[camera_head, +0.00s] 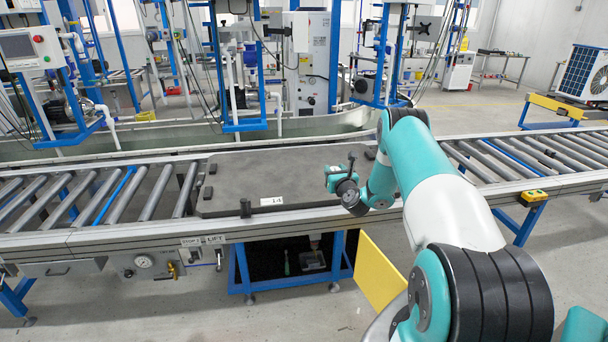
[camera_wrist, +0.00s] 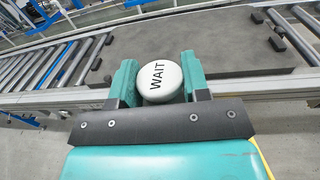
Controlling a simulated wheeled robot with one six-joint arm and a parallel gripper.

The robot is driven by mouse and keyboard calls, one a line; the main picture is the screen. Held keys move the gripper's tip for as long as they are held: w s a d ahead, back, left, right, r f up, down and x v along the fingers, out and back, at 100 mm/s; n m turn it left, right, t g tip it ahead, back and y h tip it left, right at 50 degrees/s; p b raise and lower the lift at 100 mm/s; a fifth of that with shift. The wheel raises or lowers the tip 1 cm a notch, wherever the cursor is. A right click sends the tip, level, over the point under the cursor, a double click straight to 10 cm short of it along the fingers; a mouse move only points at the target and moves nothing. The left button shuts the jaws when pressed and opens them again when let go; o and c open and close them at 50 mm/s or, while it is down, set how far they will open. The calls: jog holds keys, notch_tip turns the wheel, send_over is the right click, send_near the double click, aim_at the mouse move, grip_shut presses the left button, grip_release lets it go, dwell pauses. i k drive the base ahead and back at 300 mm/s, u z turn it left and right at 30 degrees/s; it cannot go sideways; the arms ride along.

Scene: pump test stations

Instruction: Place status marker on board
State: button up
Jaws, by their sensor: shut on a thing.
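A round white status marker (camera_wrist: 158,82) with the word WAIT in black is held between the two teal fingers of my gripper (camera_wrist: 158,76). In the head view my gripper (camera_head: 341,178) hangs over the front right part of a dark flat plate on the conveyor, and the marker cannot be made out there. The dark plate (camera_head: 255,168) lies level between two roller sections; it also shows beyond the marker in the wrist view (camera_wrist: 232,42). A yellow panel (camera_head: 380,272) stands below the conveyor's front edge, partly behind my arm. I cannot tell which of these is the board.
Roller conveyors (camera_head: 95,203) run left and right of the plate. Blue-framed pump stations (camera_head: 235,70) stand behind. The plate's middle is bare.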

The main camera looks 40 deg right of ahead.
aim_at(298, 174)
jog(key=z, duration=0.55)
jog(key=i, duration=0.7)
jog(key=z, duration=0.55)
jog(key=i, duration=1.45)
jog(key=u, duration=0.6)
